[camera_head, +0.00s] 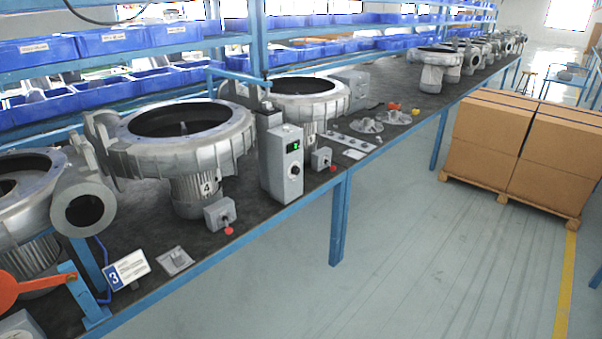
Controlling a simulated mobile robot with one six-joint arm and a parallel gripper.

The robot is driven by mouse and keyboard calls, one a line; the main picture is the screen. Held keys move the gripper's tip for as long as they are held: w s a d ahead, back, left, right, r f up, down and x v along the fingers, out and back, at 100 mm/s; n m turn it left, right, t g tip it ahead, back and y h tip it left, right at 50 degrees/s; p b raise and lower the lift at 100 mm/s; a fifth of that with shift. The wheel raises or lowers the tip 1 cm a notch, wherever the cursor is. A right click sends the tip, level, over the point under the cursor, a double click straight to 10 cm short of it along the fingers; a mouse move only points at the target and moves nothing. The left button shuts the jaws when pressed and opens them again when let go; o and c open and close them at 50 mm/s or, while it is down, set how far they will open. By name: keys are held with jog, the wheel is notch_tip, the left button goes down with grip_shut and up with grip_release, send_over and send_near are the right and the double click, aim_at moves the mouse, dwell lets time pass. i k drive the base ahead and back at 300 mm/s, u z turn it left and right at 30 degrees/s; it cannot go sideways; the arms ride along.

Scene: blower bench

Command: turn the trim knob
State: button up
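A grey upright control box (283,165) stands at the front edge of the bench, a little left of the middle of the picture. Its right-hand face has a small green display (293,147) near the top. Below the display is a dark round knob (295,170), the only knob I can make out on this box. The knob is small here, and I cannot read its setting. I see no label that names it as the trim knob. My gripper does not show in this view, and nothing touches the knob.
Grey blowers (182,135) stand beside the box on the dark bench (150,222). Small grey boxes with red buttons (220,213) sit near its edge. An orange lever (32,287) is at lower left. The floor (400,230) in front is clear up to the cartons (530,140).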

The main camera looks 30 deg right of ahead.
aim_at(295, 169)
jog(key=i, duration=0.85)
jog(key=u, duration=0.05)
